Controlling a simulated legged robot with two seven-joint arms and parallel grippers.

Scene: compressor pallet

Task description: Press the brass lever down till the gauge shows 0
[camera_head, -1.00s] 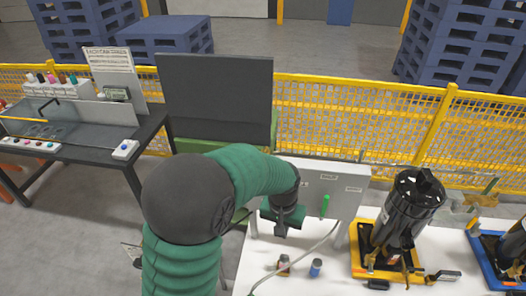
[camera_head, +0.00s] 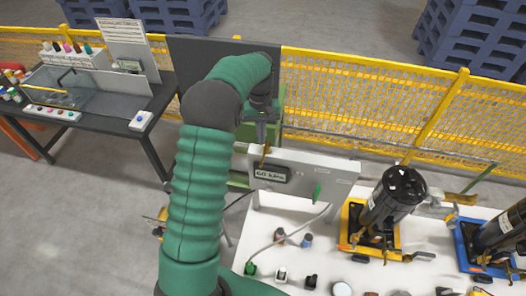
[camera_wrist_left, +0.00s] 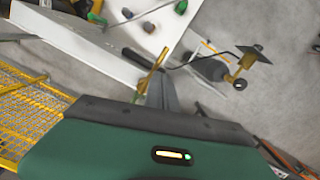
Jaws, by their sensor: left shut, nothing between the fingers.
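The grey panel (camera_head: 300,172) stands on the white table with a dark gauge (camera_head: 271,174) on its face. The gauge seems to read 60 or 6.0; the unit is too small to read. The brass lever (camera_head: 265,154) stands up at the panel's top edge above the gauge; it also shows in the wrist view (camera_wrist_left: 152,70). My left gripper (camera_head: 262,138) is shut and empty, pointing down just above the lever. In the wrist view its fingers (camera_wrist_left: 160,88) lie close beside the lever; I cannot tell whether they touch. My right gripper is out of view.
A green handle (camera_head: 317,192) is on the panel's right part. A black cylinder (camera_head: 394,197) on a yellow base stands to the right. Small items lie on the white table (camera_head: 318,258). A yellow mesh fence (camera_head: 370,100) runs behind.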

